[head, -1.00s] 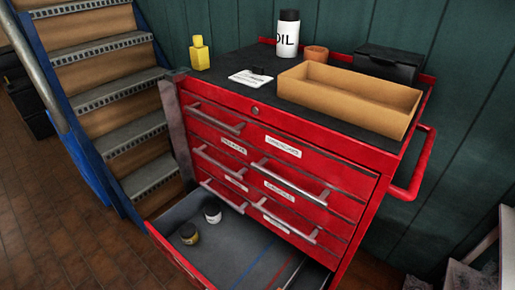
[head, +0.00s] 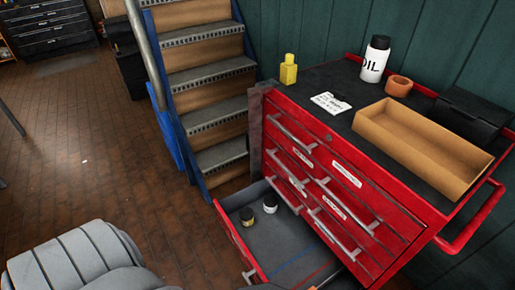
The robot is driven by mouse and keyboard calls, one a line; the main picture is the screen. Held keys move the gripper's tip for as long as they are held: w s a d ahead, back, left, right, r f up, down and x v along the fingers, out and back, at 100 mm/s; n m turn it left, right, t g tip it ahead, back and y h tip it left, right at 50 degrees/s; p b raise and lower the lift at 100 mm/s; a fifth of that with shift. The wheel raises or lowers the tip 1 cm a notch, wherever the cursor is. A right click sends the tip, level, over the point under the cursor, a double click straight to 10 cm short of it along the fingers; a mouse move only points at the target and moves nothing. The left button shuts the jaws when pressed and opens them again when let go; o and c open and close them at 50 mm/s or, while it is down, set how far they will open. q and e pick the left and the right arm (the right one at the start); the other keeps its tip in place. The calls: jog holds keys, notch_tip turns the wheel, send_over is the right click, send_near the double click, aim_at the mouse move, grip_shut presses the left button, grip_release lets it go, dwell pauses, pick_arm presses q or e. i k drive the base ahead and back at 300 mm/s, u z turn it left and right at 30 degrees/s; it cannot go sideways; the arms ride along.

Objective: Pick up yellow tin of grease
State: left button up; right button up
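A small tin with a yellowish label and a dark lid (head: 247,216) stands upright in the open bottom drawer (head: 232,232) of the red tool cabinet, near the drawer's left end. A white tin with a dark lid (head: 270,204) stands just to its right, toward the cabinet front. I cannot read either label. Neither of my grippers can be made out in the head view.
On the red cabinet (head: 345,190) stand a yellow bottle (head: 288,73), a white oil bottle (head: 374,62), a terracotta pot (head: 398,86), an open cardboard box (head: 385,142) and a black case (head: 470,115). Stairs (head: 205,75) rise at left. The brick floor (head: 100,170) is largely clear.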

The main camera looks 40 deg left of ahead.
aim_at(246, 214)
jog(key=z, duration=0.55)
jog(key=k, duration=1.25)
jog(key=u, duration=0.35)
jog(key=i, duration=0.9)
jog(key=u, duration=1.05)
